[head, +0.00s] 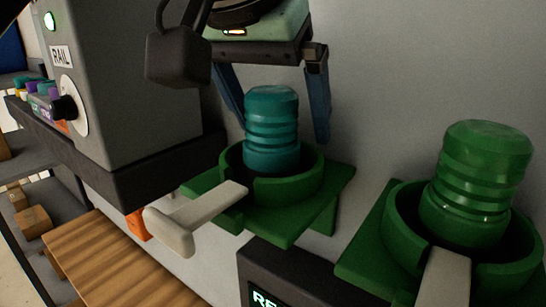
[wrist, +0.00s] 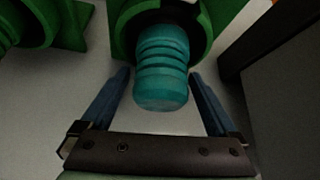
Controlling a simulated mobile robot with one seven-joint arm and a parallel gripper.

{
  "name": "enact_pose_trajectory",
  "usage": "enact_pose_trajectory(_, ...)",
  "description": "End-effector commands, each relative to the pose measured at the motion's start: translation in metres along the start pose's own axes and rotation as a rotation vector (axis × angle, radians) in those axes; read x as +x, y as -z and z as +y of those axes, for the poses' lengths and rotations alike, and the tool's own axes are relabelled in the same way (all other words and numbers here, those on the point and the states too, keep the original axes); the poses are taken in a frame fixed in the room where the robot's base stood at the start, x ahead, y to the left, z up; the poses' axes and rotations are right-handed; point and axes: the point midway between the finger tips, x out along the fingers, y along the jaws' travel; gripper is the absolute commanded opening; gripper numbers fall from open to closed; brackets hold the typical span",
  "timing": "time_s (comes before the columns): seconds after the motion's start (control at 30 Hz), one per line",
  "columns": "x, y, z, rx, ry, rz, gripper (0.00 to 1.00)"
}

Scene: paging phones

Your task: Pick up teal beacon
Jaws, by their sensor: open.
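The teal beacon (head: 271,125) is a ribbed cylinder standing upright in a round green holder (head: 312,178) on a green wall bracket. My gripper (head: 282,118) comes down from above with its jaws open. Its two blue fingers stand apart, one on each side of the beacon's upper part, and the beacon looks free of both. In the wrist view the teal beacon (wrist: 161,75) shows between the open fingers of my gripper (wrist: 161,80), with clear gaps at both sides. The beacon's lower end is hidden inside the holder.
A green beacon (head: 480,180) stands in a second green holder (head: 400,215) at the right. Pale levers project from the holders' fronts. A grey box labelled RAIL (head: 130,90) stands close at the left. A dark panel (head: 290,275) is below.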

Motion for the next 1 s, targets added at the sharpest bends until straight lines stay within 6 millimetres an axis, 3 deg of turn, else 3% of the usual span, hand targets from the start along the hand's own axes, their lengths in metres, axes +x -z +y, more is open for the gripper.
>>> enact_pose_trajectory(0.17, -0.0009, 0.0005, 0.0001, 0.000, 0.000, 0.000, 0.93)
enact_pose_trajectory(0.67, -0.0007, 0.0001, 0.0000, 0.000, 0.000, 0.000, 0.03)
enact_pose_trajectory(1.0, -0.0014, 0.0005, 0.0001, 0.000, 0.000, 0.002, 0.00)
